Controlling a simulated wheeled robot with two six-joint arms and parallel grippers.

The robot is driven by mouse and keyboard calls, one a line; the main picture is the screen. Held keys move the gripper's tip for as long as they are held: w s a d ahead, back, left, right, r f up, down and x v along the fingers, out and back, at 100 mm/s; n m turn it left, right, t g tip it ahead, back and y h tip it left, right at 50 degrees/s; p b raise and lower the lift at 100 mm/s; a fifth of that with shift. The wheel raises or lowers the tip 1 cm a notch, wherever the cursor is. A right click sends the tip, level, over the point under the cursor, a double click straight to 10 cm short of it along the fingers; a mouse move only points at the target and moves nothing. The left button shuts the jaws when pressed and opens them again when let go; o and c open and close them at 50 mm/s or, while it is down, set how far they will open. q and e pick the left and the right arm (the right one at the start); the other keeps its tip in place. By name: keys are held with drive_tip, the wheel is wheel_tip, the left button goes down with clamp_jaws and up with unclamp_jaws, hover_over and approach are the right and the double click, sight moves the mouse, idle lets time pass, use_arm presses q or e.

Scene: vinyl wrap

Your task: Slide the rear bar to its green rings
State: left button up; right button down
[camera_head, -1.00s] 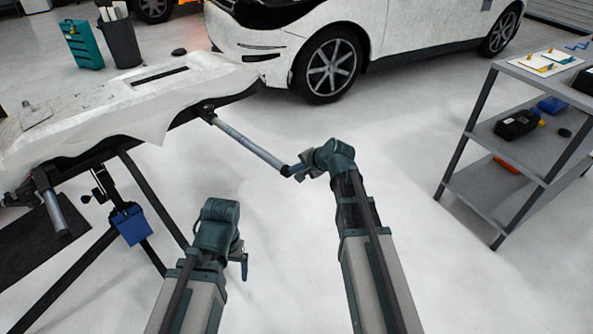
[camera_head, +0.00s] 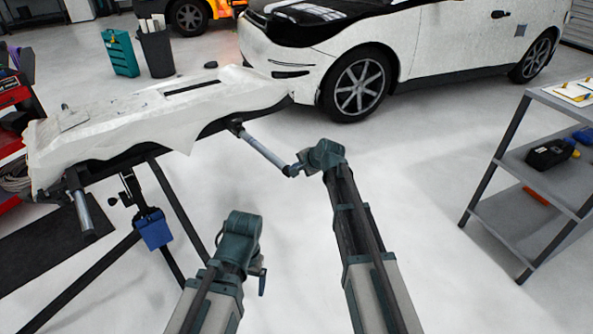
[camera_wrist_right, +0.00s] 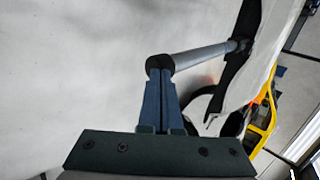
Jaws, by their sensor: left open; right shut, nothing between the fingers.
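The grey rear bar (camera_head: 265,151) sticks out from the far right end of the draped stand, slanting toward me, with a dark end cap. My right gripper (camera_head: 294,170) is at the bar's outer end. In the right wrist view, its blue fingers (camera_wrist_right: 160,85) are shut, with tips against or just beside the dark end cap (camera_wrist_right: 160,63), not around the bar (camera_wrist_right: 200,55). Green rings cannot be made out now. My left gripper (camera_head: 262,280) is open and empty, low in front of the stand, apart from it.
The stand holds a white-draped panel (camera_head: 130,120); a second bar (camera_head: 83,215) hangs at its near left, with a blue box (camera_head: 153,230) on its leg. A grey shelf cart (camera_head: 530,215) stands right. A white car (camera_head: 430,45) is behind. The middle floor is clear.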

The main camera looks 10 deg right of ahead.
use_arm(q)
wheel_tip(320, 180, up, 8)
drive_tip(key=p, duration=0.7)
drive_tip(key=shift+s+d+f+p, duration=0.15)
drive_tip(key=shift+d+f+p, duration=0.15)
drive_tip(key=shift+d, duration=0.15)
use_arm(e)
drive_tip(key=s+d+f+v, duration=0.1)
drive_tip(key=v, duration=1.2)
drive_tip(key=shift+s+f, duration=0.3)
drive_tip(key=shift+f, duration=0.05)
drive_tip(key=s+f+t+y+b, duration=0.35)
drive_tip(key=f+t+b, duration=0.5)
drive_tip(key=b, duration=1.45)
use_arm(q)
wheel_tip(320, 180, down, 24)
drive_tip(key=b, duration=0.1)
use_arm(e)
drive_tip(key=f+x, duration=0.1)
drive_tip(key=x, duration=1.2)
drive_tip(key=shift+a+f+m+g, duration=0.15)
drive_tip(key=shift+f+m+g, duration=0.05)
drive_tip(key=shift+m+g, duration=0.15)
drive_tip(key=shift+w, duration=0.2)
